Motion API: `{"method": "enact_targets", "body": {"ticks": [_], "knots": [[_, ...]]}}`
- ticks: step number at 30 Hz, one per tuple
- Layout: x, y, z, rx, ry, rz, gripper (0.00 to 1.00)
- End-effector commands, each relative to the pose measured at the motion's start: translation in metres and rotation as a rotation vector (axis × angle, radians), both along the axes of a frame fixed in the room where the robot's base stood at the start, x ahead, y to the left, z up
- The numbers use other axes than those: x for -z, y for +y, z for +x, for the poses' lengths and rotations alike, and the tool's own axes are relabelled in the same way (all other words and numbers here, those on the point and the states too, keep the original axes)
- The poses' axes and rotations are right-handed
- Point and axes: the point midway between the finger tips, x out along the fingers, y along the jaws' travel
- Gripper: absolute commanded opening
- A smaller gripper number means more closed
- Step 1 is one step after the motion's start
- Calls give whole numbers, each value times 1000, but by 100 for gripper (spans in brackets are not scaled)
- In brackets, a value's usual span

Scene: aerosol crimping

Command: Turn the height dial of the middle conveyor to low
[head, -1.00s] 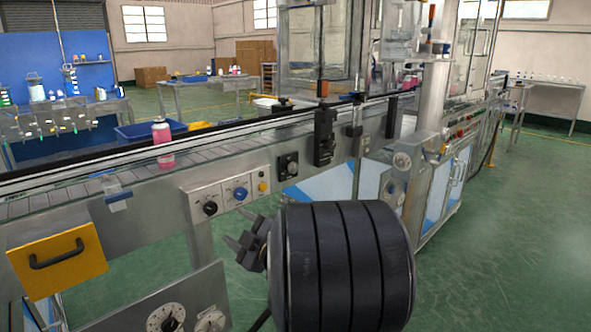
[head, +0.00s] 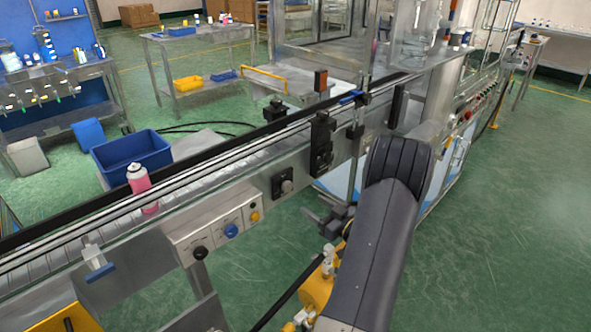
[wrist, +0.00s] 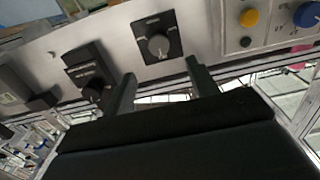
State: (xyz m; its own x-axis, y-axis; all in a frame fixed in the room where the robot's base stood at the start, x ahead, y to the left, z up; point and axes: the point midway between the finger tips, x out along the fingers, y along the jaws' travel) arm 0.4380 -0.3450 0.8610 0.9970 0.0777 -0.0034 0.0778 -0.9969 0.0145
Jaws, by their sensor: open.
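The dial, a round grey knob on a square black plate, is on the conveyor's side panel in the head view (head: 284,186). In the wrist view the dial (wrist: 158,46) lies just beyond my fingertips, centred between them. Its lettering is too small to read, so I cannot tell its setting. My gripper (wrist: 160,72) is open and empty, with one finger to each side of the dial's line and apart from it. In the head view my gripper (head: 318,218) is below and right of the dial. The middle conveyor (head: 130,250) runs diagonally with a pink bottle (head: 142,188) on it.
A control panel with a black knob (head: 200,253), a blue knob (head: 231,230) and a yellow button (head: 254,217) is left of the dial. A blue bin (head: 130,160) stands behind the conveyor. Green floor is open at right.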

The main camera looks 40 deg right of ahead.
Motion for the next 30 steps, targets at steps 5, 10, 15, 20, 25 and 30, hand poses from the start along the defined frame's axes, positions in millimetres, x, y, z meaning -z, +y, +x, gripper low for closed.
{"method": "enact_targets", "body": {"ticks": [5,10,15,20,25,30], "knots": [[1,-1,5,-4,-2,18,55],[0,2,33,-6,-3,16,55],[0,5,66,-5,-2,16,55],[0,6,90,-3,-2,15,55],[0,7,103,-1,-2,15,55],[1,7,106,0,-2,16,55]]}}
